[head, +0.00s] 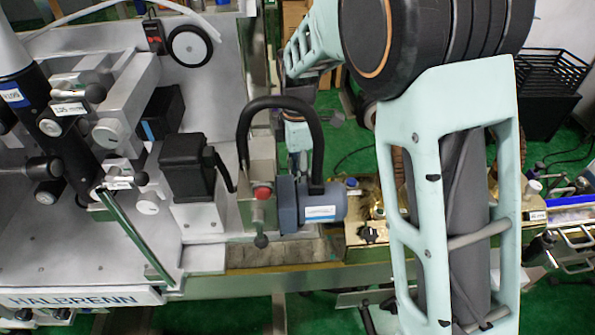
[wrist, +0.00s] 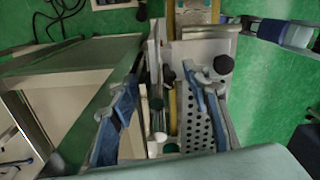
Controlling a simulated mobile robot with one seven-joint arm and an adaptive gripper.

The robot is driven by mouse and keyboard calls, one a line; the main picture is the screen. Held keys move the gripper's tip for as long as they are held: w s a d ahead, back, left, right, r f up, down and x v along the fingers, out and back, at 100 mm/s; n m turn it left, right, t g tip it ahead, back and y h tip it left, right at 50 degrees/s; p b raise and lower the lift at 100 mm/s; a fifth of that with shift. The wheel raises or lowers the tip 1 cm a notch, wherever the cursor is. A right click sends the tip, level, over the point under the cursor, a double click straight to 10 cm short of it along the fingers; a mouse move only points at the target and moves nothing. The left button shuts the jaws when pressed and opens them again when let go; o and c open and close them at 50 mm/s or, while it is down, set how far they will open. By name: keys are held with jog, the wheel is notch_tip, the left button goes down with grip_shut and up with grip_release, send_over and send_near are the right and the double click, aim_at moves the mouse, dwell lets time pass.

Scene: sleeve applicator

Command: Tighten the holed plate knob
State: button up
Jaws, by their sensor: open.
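In the wrist view a grey plate with rows of holes (wrist: 196,122) lies between the fingers of my gripper (wrist: 160,100). The blue fingers are spread apart, with nothing held between them. A round black knob (wrist: 223,64) sits on a pale plate just above the holed plate, beyond the right finger. A smaller dark knob (wrist: 156,104) is left of the holed plate, between the fingers. I cannot tell for certain which knob belongs to the holed plate. The right finger covers part of the holed plate. In the head view I cannot make out the fingers or the holed plate.
In the head view a blue-grey motor (head: 312,206) and a black curved handle (head: 282,105) stand mid-picture. A brass block (head: 440,232) with a black star knob (head: 373,235) is to their right. A black box (head: 185,165) stands left. Green floor (head: 365,140) shows around the machine.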

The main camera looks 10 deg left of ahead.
jog(key=c, duration=1.2)
jog(key=shift+o, duration=0.2)
jog(key=shift+m, duration=0.4)
jog(key=m+b, duration=0.1)
jog(key=m, duration=0.1)
jog(key=shift+m, duration=0.4)
jog(key=shift+m+b, duration=0.55)
jog(key=shift+m, duration=1.45)
jog(key=o, duration=1.2)
jog(key=shift+c, duration=0.2)
